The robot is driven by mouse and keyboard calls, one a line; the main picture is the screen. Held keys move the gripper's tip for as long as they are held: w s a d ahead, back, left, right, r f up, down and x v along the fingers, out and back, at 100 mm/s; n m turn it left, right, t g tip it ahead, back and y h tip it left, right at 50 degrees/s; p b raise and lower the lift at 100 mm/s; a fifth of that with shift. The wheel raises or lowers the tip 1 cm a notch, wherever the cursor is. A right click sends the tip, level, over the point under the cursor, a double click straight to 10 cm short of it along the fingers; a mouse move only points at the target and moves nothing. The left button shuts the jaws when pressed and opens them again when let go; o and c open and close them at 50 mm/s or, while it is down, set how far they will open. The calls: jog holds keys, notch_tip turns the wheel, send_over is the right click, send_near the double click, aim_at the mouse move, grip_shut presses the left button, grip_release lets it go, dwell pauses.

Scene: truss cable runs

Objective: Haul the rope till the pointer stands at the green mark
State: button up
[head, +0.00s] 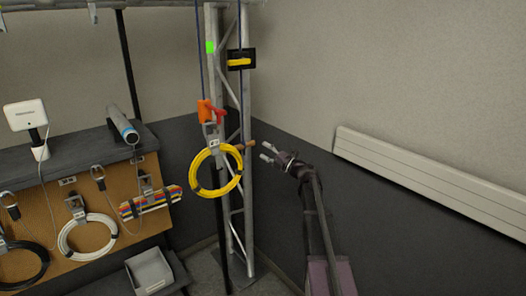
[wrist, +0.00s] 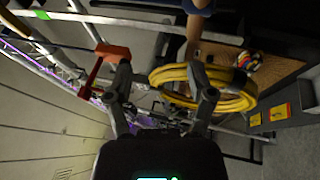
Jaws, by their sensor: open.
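The green mark (head: 211,47) is high on the truss tower's left upright. An orange piece (head: 204,110), which looks like the pointer, stands well below it, beside a red part; it also shows in the wrist view (wrist: 112,52). Below it hangs a yellow cable coil (head: 194,177). A dark blue rope (head: 198,60) runs down to the orange piece, and another strand (head: 239,22) runs down to a black box. A short brown handle (head: 245,145) sits just left of my gripper (head: 267,153). My gripper is open and empty; in the wrist view the coil appears beyond its fingers (wrist: 165,84).
The black box with a yellow part (head: 239,60) is fixed high on the truss (head: 248,190). At left, a bench with a pegboard (head: 95,195) holds coiled cables. A grey bin (head: 150,272) is low in front. A white wall rail (head: 430,175) is at right.

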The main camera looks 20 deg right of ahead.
jog(key=shift+s+a+r+m+t+h+p, duration=0.35)
jog(key=shift+s+a+m+t+h, duration=0.3)
jog(key=shift+m+h, duration=0.3)
jog(key=shift+s+a+r+m+t+h+p, duration=0.2)
jog(key=shift+s+a+r+m+t+h, duration=0.25)
jog(key=shift+s+m+h, duration=0.45)
jog(key=shift+s+a+r+m+t+h+p, duration=0.3)
jog(key=shift+s+a+m+t+h, duration=0.35)
jog(key=shift+h, duration=0.5)
jog(key=shift+f, duration=0.1)
jog(key=shift+d, duration=0.1)
